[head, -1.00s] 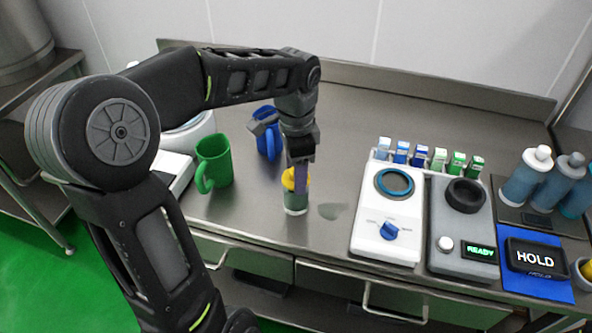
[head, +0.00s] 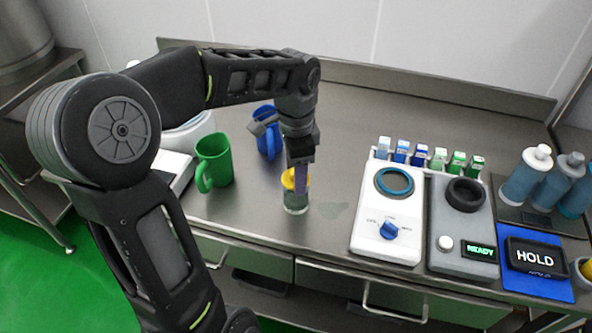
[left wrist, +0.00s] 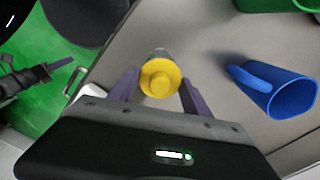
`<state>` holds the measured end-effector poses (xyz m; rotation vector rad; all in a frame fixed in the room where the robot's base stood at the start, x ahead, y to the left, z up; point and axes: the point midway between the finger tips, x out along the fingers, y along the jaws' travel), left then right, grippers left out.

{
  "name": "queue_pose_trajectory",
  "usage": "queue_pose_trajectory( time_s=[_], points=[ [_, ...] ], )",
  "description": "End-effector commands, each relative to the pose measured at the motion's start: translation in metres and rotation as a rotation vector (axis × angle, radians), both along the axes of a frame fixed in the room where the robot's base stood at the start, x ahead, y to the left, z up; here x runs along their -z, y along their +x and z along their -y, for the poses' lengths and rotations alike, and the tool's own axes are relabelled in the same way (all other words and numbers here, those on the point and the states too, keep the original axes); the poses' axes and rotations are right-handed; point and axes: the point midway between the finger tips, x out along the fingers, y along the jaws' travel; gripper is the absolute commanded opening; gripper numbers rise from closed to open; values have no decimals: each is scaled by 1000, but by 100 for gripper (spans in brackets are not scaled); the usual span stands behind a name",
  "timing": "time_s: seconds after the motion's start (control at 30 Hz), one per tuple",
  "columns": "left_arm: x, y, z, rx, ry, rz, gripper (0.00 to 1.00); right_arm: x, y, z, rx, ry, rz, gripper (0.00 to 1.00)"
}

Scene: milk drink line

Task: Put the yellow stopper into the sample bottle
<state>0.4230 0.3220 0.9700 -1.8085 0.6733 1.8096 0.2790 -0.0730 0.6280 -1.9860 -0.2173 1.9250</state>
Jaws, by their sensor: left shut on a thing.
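The yellow stopper (head: 288,180) is between the fingers of my left gripper (head: 300,185), which is shut on it. The sample bottle (head: 296,205) stands upright on the steel counter, directly under the stopper. In the left wrist view the stopper (left wrist: 160,78) covers most of the bottle (left wrist: 159,54), and the gripper's fingers (left wrist: 157,92) are on either side of it. The stopper is at the bottle's mouth, but I cannot tell how deep it sits.
A green mug (head: 214,160) stands left of the bottle and a blue mug (head: 268,140) behind it. To the right are a white device with a dial (head: 385,225), a grey READY device (head: 458,225) and a HOLD sign (head: 535,257). The counter between bottle and devices is clear.

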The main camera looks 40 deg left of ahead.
Motion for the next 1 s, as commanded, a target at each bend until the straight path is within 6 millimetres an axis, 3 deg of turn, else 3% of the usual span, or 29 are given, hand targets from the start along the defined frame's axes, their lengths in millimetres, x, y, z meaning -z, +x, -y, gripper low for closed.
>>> queue_pose_trajectory(
  time_s=[0.17,0.2,0.5,0.67,0.9,1.0],
  points=[
    [0,0,0,0,0,0,7,0,0,0,0,0,0,36],
    [0,0,0,0,0,0,57,0,0,0,0,0,0,36],
    [0,0,0,0,0,0,82,0,0,0,0,0,0,36],
    [0,0,0,0,0,0,82,0,0,0,0,0,0,36],
    [0,0,0,0,0,0,100,0,0,0,0,0,0,36],
    [0,0,0,0,0,0,100,0,0,0,0,0,0,36]
  ],
)
